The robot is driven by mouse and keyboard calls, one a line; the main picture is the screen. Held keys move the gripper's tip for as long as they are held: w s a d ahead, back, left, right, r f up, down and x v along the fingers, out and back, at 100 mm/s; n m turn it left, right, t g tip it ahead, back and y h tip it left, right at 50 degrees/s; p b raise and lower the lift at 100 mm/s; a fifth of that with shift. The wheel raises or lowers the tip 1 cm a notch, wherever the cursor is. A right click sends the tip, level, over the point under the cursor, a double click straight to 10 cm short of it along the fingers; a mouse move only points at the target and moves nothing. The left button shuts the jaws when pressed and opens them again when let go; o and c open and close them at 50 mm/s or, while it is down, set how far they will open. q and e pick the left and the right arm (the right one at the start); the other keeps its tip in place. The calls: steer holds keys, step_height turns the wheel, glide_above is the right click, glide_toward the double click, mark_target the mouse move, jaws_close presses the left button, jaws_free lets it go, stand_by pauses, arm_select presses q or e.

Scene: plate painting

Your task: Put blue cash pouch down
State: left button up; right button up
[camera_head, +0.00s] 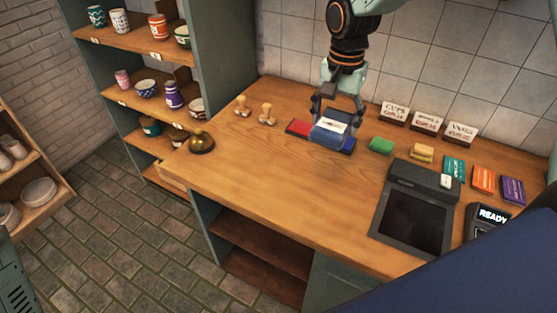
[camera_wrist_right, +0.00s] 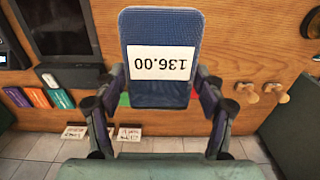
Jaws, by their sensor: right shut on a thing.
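The blue cash pouch (camera_head: 327,136) is at the back middle of the wooden counter in the head view. In the right wrist view the pouch (camera_wrist_right: 160,30) shows its blue face with a white label reading 136.00. My right gripper (camera_head: 338,108) comes down from above and is shut on the pouch, with a finger on each side of it. In the right wrist view the fingers of my right gripper (camera_wrist_right: 160,88) flank the pouch. I cannot tell whether its underside touches the counter. My left gripper is not in view.
A red item (camera_head: 298,128) lies left of the pouch, and a green block (camera_head: 381,145) and a tan block (camera_head: 422,153) lie right. Stamps (camera_head: 267,114), a brass bell (camera_head: 201,142), a dark register (camera_head: 412,218) and small signs share the counter (camera_head: 250,180). The front middle is clear.

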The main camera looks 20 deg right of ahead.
steer(key=shift+s+f, duration=0.2)
steer(key=shift+f, duration=0.2)
step_height(320, 180, down, 6)
steer(key=w+b, duration=0.2)
steer(key=b, duration=0.6)
glide_above(323, 181)
step_height(323, 181, down, 7)
steer(key=shift+f, duration=0.1)
steer(key=shift+s+f, duration=0.2)
steer(key=shift+f, duration=0.5)
step_height(323, 181, down, 2)
steer(key=shift+w+f, duration=0.1)
steer(key=shift+f, duration=0.15)
steer(key=shift+w+f, duration=0.15)
steer(key=shift+f, duration=0.1)
steer(key=shift+s, duration=0.25)
steer(key=o, duration=1.3)
steer(key=shift+w+f, duration=0.15)
steer(key=shift+w, duration=0.1)
steer(key=shift+o, duration=0.2)
steer(key=shift+s, duration=0.1)
